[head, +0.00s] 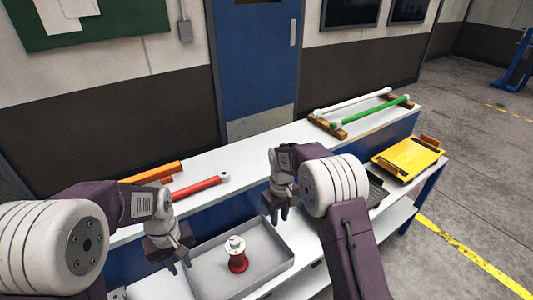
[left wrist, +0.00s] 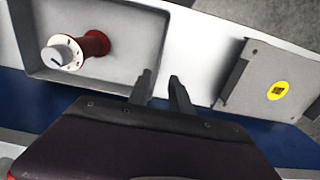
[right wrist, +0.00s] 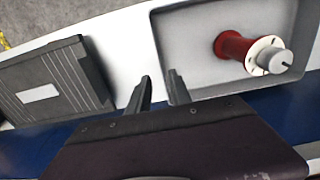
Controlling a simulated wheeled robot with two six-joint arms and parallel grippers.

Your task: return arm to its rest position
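My left gripper (head: 181,262) hangs over the left end of the grey tray, its fingers apart and empty; the fingers also show in the left wrist view (left wrist: 160,90). My right gripper (head: 279,212) is above the tray's far right side, its fingers apart with nothing between them in the right wrist view (right wrist: 158,90). A red spool-like part with a white flanged end (head: 237,255) stands in the grey tray (head: 283,262), clear of both grippers. It also shows in the left wrist view (left wrist: 95,43) and the right wrist view (right wrist: 233,45).
A red cylinder (head: 197,187) and orange bars (head: 152,173) lie on the raised shelf. White (head: 350,101) and green (head: 377,117) rods rest on wooden supports. A yellow tray (head: 409,158) and dark plate (head: 376,190) are at right. A grey plate with a yellow sticker (left wrist: 268,84) lies beside the tray.

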